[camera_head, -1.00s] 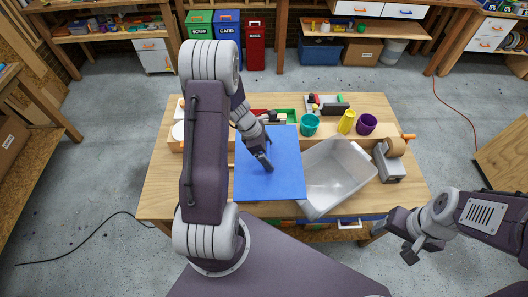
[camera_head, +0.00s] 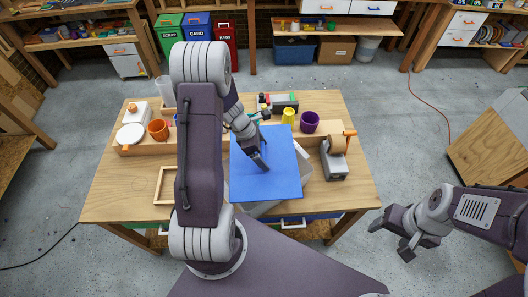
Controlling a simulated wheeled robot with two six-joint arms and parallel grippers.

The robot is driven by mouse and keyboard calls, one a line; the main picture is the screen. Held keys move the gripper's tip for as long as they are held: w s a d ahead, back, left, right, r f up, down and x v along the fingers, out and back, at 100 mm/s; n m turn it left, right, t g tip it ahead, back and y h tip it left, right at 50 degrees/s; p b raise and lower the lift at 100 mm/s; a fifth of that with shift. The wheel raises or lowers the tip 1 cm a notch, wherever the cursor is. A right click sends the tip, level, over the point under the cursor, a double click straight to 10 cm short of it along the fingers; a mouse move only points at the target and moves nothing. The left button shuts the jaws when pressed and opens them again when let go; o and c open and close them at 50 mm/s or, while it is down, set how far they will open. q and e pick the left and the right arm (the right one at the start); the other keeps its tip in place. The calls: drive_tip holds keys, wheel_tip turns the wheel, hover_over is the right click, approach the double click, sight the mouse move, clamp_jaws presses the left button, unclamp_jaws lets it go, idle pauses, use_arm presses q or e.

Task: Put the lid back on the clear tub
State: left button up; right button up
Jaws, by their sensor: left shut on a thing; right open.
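The blue lid (camera_head: 285,180) is a flat square panel in the middle of the head view. My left gripper (camera_head: 262,164) is shut on it from above. The lid lies over the clear tub (camera_head: 304,163) and hides most of it. Only the tub's right side and a strip along its front show. The lid looks turned slightly relative to the tub. I cannot tell whether it touches the rim. My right gripper (camera_head: 391,238) is open and empty, off the table's front right corner.
The wooden table (camera_head: 115,190) carries a grey tape dispenser (camera_head: 334,160) just right of the tub. Behind stand a purple cup (camera_head: 309,122), a yellow cup (camera_head: 288,116) and an orange cup (camera_head: 158,129). A wooden frame (camera_head: 165,186) lies to the left.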

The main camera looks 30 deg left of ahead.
use_arm(q)
drive_tip(key=b+x, duration=0.3)
drive_tip(key=x, duration=0.1)
drive_tip(key=shift+s+a, duration=0.1)
drive_tip(key=shift+a, duration=0.2)
drive_tip(key=shift+f+b, duration=0.3)
drive_tip(key=shift+f, duration=0.15)
drive_tip(key=shift+s+a+f, duration=0.15)
drive_tip(key=shift+a+f, duration=0.1)
drive_tip(key=shift+a, duration=0.05)
drive_tip(key=shift+d, duration=0.2)
drive_tip(key=shift+a+r, duration=0.1)
drive_tip(key=shift+f, duration=0.2)
idle(0.8)
drive_tip(key=o, duration=1.2)
drive_tip(key=shift+o, duration=0.2)
